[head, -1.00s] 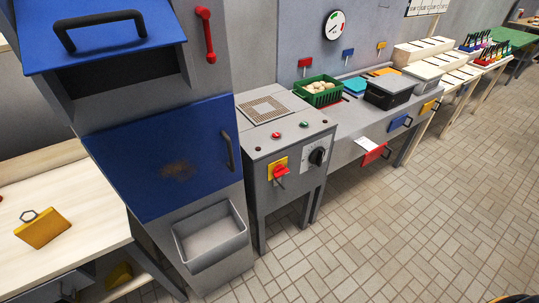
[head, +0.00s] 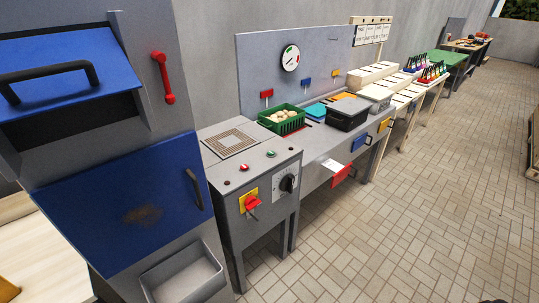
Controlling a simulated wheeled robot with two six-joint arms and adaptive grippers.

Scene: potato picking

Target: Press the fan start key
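A grey machine cabinet (head: 231,183) with a square perforated grille (head: 232,143) on top stands left of centre in the head view. Two small round buttons sit on its sloped panel: a red button (head: 244,168) and a green button (head: 271,153). I cannot read any label that marks one as the fan start key. Below them are a red rotary switch (head: 252,203) on a yellow plate and a black dial (head: 287,184). Neither of my grippers shows in the head view, and nothing touches the buttons.
A tall machine with a blue door (head: 128,195) and red lever (head: 164,80) stands at the left. To the right, a grey bench holds a green crate (head: 282,125) of potatoes and a black box (head: 347,117).

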